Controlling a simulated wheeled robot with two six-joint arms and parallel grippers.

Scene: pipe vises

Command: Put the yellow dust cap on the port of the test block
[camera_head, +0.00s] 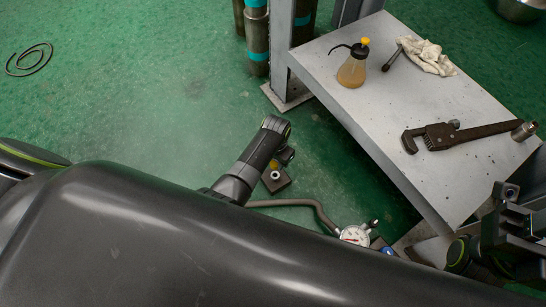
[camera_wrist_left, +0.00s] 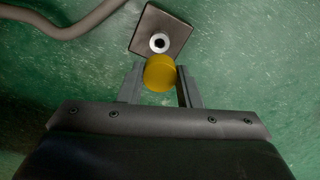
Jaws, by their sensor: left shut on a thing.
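My left gripper (camera_wrist_left: 159,82) is shut on the yellow dust cap (camera_wrist_left: 160,73), with one finger on each side of it. The test block (camera_wrist_left: 173,24) is a small dark square block, and its pale ring-shaped port (camera_wrist_left: 159,43) faces the wrist camera, uncovered. In the wrist view the cap appears just below the port, apart from it and overlapping the block's near edge. In the head view the block (camera_head: 276,182) sits beyond my large dark arm, with the cap (camera_head: 273,163) just above it and the left gripper (camera_head: 281,160) partly hidden. Height above the port is unclear.
A grey hose (camera_head: 290,202) runs to a dial gauge (camera_head: 354,235) right of the block. A grey table (camera_head: 400,110) holds an oil bottle (camera_head: 353,68), a rag (camera_head: 428,57) and a pipe wrench (camera_head: 460,133). Dark parts at lower right seem to include my right arm.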

